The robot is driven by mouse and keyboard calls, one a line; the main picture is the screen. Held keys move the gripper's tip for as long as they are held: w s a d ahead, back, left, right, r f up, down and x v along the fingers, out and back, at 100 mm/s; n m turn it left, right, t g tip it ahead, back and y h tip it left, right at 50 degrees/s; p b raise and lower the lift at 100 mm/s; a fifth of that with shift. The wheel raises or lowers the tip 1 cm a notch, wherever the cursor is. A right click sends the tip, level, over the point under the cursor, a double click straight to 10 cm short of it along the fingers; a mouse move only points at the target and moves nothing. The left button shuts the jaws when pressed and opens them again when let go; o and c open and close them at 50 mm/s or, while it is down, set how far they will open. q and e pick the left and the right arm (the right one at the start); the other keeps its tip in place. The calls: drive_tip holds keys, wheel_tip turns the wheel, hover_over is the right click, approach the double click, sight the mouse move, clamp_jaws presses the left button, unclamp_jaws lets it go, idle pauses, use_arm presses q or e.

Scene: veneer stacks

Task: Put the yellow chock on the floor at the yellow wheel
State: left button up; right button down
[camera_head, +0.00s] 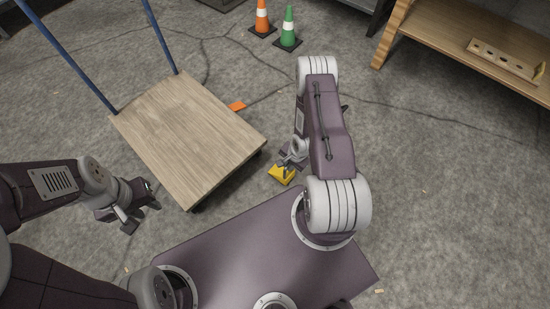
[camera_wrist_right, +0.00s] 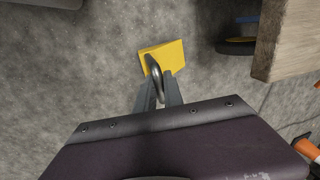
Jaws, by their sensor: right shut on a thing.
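The yellow chock (camera_head: 281,174) is at my right gripper (camera_head: 290,160), just off the cart's near right corner. In the right wrist view the chock (camera_wrist_right: 174,56) has a grey metal loop handle, and my right gripper (camera_wrist_right: 158,92) is shut on that handle. I cannot tell whether the chock touches the floor. The wooden cart (camera_head: 190,130) hides most of its wheels. One dark wheel (camera_wrist_right: 236,47) with a yellowish edge shows under the cart in the right wrist view, to the right of the chock. My left gripper (camera_head: 130,215) hangs empty left of the cart; its opening is unclear.
An orange block (camera_head: 237,106) lies on the floor beside the cart's far right side. An orange cone (camera_head: 262,18) and a green cone (camera_head: 288,28) stand at the back. A wooden shelf (camera_head: 440,40) is at the upper right. The right-hand floor is mostly clear.

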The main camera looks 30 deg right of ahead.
drive_tip(key=shift+w+a+b, duration=0.25)
drive_tip(key=shift+w, duration=0.3)
drive_tip(key=shift+w+a+b, duration=0.2)
drive_tip(key=shift+w+b, duration=0.05)
drive_tip(key=shift+w, duration=0.3)
drive_tip(key=w+b, duration=0.1)
drive_tip(key=w+a+b, duration=0.1)
drive_tip(key=w, duration=0.1)
drive_tip(key=w+f+b, duration=0.1)
drive_tip(key=shift+w+a, duration=0.2)
drive_tip(key=shift+a, duration=0.2)
drive_tip(key=c, duration=1.5)
unclamp_jaws()
drive_tip(key=shift+o, duration=0.2)
